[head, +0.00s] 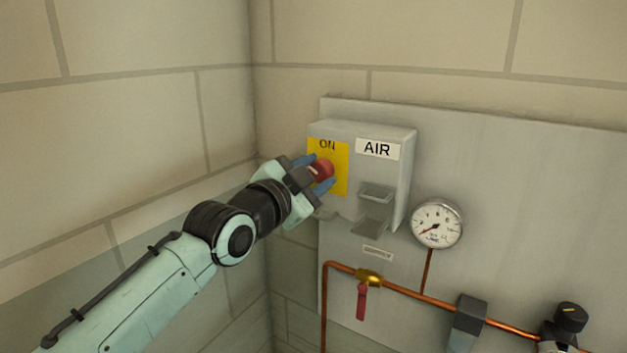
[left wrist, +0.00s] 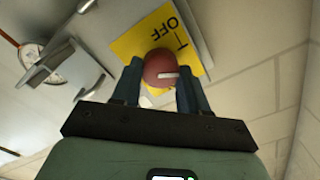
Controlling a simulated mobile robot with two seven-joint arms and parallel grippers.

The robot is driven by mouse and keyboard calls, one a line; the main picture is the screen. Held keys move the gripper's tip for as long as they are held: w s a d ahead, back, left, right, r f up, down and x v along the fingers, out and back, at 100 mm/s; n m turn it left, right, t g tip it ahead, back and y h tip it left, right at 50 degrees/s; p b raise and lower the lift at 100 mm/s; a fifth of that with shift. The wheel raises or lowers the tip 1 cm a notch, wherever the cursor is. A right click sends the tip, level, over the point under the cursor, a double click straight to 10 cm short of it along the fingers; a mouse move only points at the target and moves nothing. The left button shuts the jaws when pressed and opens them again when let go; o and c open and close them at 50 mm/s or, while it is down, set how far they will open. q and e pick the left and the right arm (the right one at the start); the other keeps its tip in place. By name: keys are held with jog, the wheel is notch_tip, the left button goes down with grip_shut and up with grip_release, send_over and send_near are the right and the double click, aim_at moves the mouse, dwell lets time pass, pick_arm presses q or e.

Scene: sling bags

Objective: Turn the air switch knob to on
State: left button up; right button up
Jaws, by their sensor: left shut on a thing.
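The red round air switch knob (head: 323,168) sits on a yellow plate (head: 341,178) on the grey box labelled AIR (head: 396,140). ON is printed at the plate's top in the head view. My left gripper (head: 315,174) is shut on the knob, with a blue finger on each side. In the left wrist view, the knob (left wrist: 160,68) lies between the fingers, and its white mark points sideways to the right. OFF shows upside down on the yellow plate (left wrist: 150,40) there. My right gripper is not in view.
A pressure gauge (head: 437,224) is right of the box, its needle toward the lower left. A copper pipe (head: 405,296) with a red-handled valve (head: 362,300) runs below. A black knob (head: 571,316) is at lower right. Block walls meet in a corner left of the panel (head: 520,190).

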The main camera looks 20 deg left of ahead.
pick_arm(q)
jog(key=m, duration=0.5)
jog(key=shift+m, duration=0.3)
jog(key=m, duration=0.3)
jog(key=shift+m+p, duration=0.6)
jog(key=shift+m, duration=1)
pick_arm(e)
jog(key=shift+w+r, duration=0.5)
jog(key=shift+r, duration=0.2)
pick_arm(q)
jog(key=o, duration=1.1)
jog(key=shift+c, duration=0.2)
